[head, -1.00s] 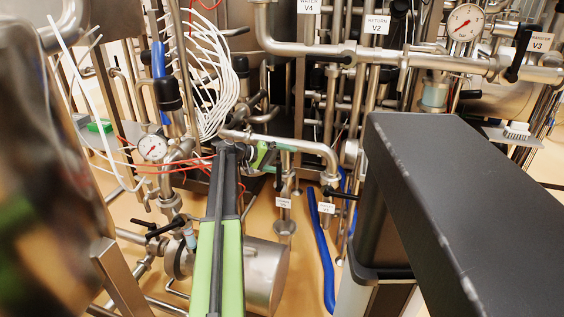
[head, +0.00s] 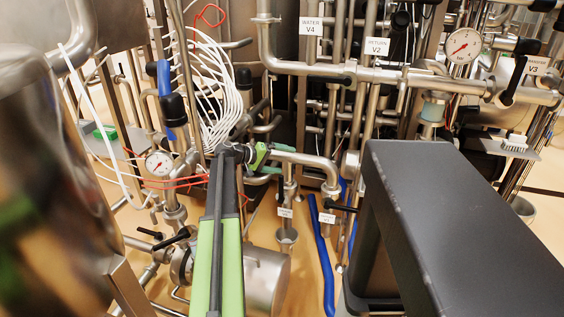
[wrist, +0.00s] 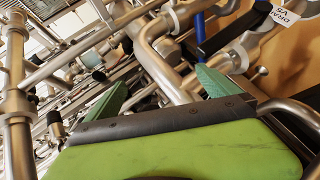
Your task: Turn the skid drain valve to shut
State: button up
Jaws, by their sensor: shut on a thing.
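The skid drain valve shows by its white tag, "DRAIN V5" (head: 285,212), low in the middle of the head view. The same tag (wrist: 285,12) is at the top right of the wrist view. My gripper (head: 276,159) is above and slightly left of the tag. In the wrist view its two green fingers (wrist: 160,88) stand apart, with steel pipe seen behind the gap. My gripper is shut on what I take to be the drain valve's handle; the grip itself is small and mostly hidden.
A steel pipe elbow (head: 318,165) lies just right of my gripper. A second tagged valve with a black handle (head: 341,207) is close by on the right, near a blue hose (head: 324,270). Pressure gauge (head: 158,163) and red wires (head: 178,184) are at left.

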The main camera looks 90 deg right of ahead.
jog(key=shift+m+g+y, duration=0.3)
jog(key=shift+y, duration=0.2)
jog(key=a+r, duration=0.1)
jog(key=a, duration=0.1)
jog(key=s+a+r+p, duration=0.1)
jog(key=r, duration=0.1)
jog(key=shift+a+r, duration=0.2)
jog(key=shift+a, duration=0.2)
jog(key=c, duration=0.6)
jog(key=a+r+p, duration=0.1)
jog(key=r+p, duration=0.1)
jog(key=p, duration=0.1)
jog(key=w+a+r+p, duration=0.1)
jog(key=r+p, duration=0.2)
jog(key=a+r+p, duration=0.1)
jog(key=r+p, duration=0.2)
jog(key=shift+w+r, duration=0.2)
jog(key=shift+r, duration=0.05)
